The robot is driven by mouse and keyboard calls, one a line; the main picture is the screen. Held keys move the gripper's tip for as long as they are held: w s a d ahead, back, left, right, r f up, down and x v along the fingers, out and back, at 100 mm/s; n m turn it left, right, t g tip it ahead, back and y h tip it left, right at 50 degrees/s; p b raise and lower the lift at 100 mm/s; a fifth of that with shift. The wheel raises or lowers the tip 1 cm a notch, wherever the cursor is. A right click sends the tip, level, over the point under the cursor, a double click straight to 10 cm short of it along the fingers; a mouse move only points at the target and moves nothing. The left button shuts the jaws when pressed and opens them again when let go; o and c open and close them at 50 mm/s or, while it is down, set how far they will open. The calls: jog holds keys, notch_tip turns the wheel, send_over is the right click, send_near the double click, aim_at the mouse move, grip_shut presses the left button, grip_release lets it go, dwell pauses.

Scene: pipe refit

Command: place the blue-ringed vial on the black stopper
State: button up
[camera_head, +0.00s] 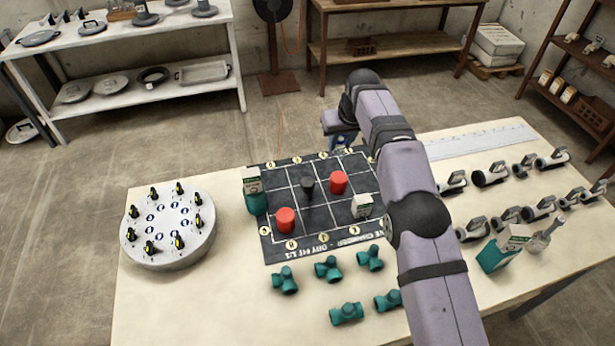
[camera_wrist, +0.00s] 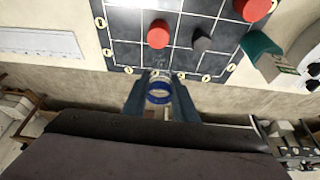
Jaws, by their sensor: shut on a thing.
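The black stopper (camera_head: 307,187) stands on a square of the dark gridded board (camera_head: 330,230), between two red stoppers. It also shows in the wrist view (camera_wrist: 201,41), up and right of my gripper (camera_wrist: 160,84). My gripper's two fingers are shut on the blue-ringed vial (camera_wrist: 159,95). The blue ring and a clear rim show between the fingers; the rest of the vial is hidden. In the head view my gripper (camera_head: 338,122) hangs past the board's far edge, and I cannot make out the vial there.
Red stoppers (camera_head: 338,182) (camera_head: 286,219) stand near the black one. A round holder (camera_head: 168,230) stands left. Teal pipe fittings (camera_head: 328,268) lie in front.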

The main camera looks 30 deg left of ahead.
jog(key=r+n+p, duration=0.1)
jog(key=n, duration=0.1)
send_over(307, 182)
jog(key=shift+g, duration=0.3)
jog(key=shift+w+f+p, duration=0.1)
jog(key=shift+f+p, duration=0.65)
jog(key=shift+f, duration=4.05)
jog(key=shift+f, duration=0.2)
jog(key=o, duration=1)
jog(key=shift+r, duration=0.3)
jog(key=shift+d+r+b, duration=0.25)
jog(key=shift+r+b, duration=0.05)
jog(key=shift+r, duration=0.3)
jog(key=b+v, duration=0.3)
jog(key=v, duration=0.7)
jog(key=shift+s+d+r, duration=0.2)
jog(key=shift+s+d, duration=0.05)
